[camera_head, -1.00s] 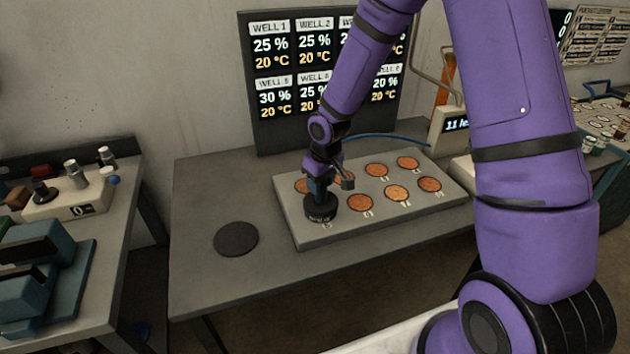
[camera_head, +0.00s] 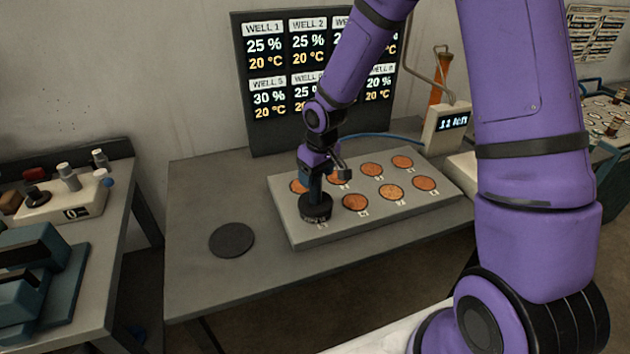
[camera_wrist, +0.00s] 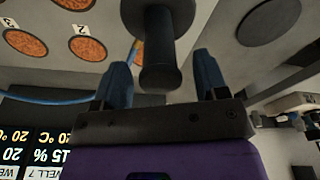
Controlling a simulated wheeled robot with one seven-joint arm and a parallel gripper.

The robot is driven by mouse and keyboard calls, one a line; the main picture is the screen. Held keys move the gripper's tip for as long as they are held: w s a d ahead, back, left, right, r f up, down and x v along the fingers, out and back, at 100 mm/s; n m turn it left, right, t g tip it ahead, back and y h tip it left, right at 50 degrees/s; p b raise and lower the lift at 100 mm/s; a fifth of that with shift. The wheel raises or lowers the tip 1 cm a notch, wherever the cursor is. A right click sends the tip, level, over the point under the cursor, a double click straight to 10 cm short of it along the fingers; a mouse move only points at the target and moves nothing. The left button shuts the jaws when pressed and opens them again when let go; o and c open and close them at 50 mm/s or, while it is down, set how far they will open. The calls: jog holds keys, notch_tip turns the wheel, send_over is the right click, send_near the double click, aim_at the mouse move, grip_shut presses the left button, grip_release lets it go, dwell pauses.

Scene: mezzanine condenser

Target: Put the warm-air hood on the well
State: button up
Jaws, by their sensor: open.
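The warm-air hood (camera_head: 316,211) is a black round cap with a spool-like handle. It stands upright over the front-left position of the grey well block (camera_head: 300,237), and the well beneath it is hidden. In the wrist view the hood's handle (camera_wrist: 160,70) rises between my two blue fingers, with a gap on each side. My gripper (camera_head: 316,184) is open above the hood, pointing down. It also shows in the wrist view (camera_wrist: 161,68). Its fingers do not visibly press on the handle.
Several orange-filled wells (camera_head: 391,192) lie uncovered beside the hood. A dark round pad (camera_head: 232,240) lies on the table (camera_head: 205,285) to the left. A display board (camera_head: 290,130) stands behind the block. A readout box (camera_head: 446,125) with a blue hose is back right.

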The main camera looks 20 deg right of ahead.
jog(key=r, duration=0.3)
jog(key=s+r, duration=0.1)
jog(key=r, duration=0.5)
jog(key=shift+s+d+r, duration=0.2)
jog(key=shift+d, duration=0.1)
jog(key=s+d+r+m+t+h, duration=0.2)
jog(key=s+d+r, duration=0.2)
jog(key=s+r, duration=1)
jog(key=s+d+r+m+t+y, duration=0.1)
jog(key=s+r, duration=0.5)
jog(key=s, duration=0.7)
jog(key=shift+s+d+r+m+t, duration=0.2)
jog(key=shift+s+d+m+t, duration=0.15)
jog(key=shift+d+m, duration=0.3)
